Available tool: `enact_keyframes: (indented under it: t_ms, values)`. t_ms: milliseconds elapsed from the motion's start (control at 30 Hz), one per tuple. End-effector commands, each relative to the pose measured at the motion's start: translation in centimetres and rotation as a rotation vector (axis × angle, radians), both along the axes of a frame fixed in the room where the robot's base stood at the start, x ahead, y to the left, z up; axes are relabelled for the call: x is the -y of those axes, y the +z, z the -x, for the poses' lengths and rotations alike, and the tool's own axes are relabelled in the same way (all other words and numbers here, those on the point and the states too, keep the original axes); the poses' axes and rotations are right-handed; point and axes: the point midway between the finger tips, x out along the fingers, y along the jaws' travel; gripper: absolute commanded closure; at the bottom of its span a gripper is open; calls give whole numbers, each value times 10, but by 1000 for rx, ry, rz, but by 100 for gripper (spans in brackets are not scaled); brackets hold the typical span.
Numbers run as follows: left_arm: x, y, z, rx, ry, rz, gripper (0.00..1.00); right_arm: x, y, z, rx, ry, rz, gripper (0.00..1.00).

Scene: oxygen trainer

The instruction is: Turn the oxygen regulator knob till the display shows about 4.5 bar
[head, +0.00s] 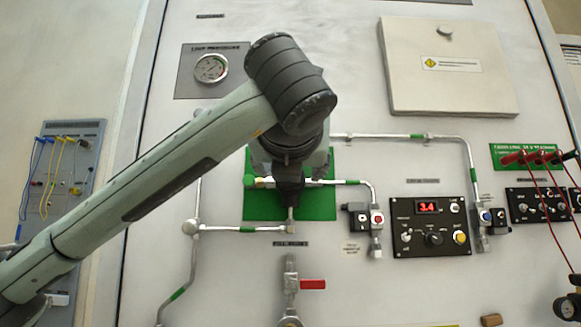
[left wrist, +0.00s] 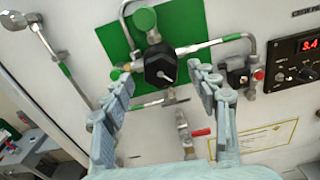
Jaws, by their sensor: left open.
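The regulator knob (left wrist: 160,66) is black and faceted, with a light pointer mark on its face. It sits on the pipework in front of a green plate (left wrist: 117,45), which also shows in the head view (head: 323,205). My left gripper (left wrist: 164,88) is open, with one finger on each side of the knob in the left wrist view; I see no clear contact. In the head view my left arm and wrist hide most of the gripper and knob. The red digital display (head: 428,207) reads 3.4; it also shows in the left wrist view (left wrist: 307,44). My right gripper is not in view.
A round gauge (head: 211,68) is at the upper left of the panel. Pipes run around the green plate. A red-handled valve (head: 312,284) is below it. A black control box (head: 432,240) holds the display. Red cables (head: 550,190) hang at the far right.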

Motion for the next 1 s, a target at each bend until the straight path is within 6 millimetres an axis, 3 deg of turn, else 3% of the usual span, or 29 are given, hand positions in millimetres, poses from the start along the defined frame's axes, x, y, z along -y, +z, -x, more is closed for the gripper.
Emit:
enact_keyframes:
  t_ms: [200, 500, 900, 1000]
  values:
    - [0, 1, -21, -1, -1, 1, 41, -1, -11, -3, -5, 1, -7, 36]
    - [0, 0, -23, 0, -2, 0, 42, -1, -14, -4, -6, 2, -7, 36]
    - [0, 0, -23, 0, -3, 0, 91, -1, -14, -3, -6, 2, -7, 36]
    - [0, 0, -23, 0, -2, -2, 91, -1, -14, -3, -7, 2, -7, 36]
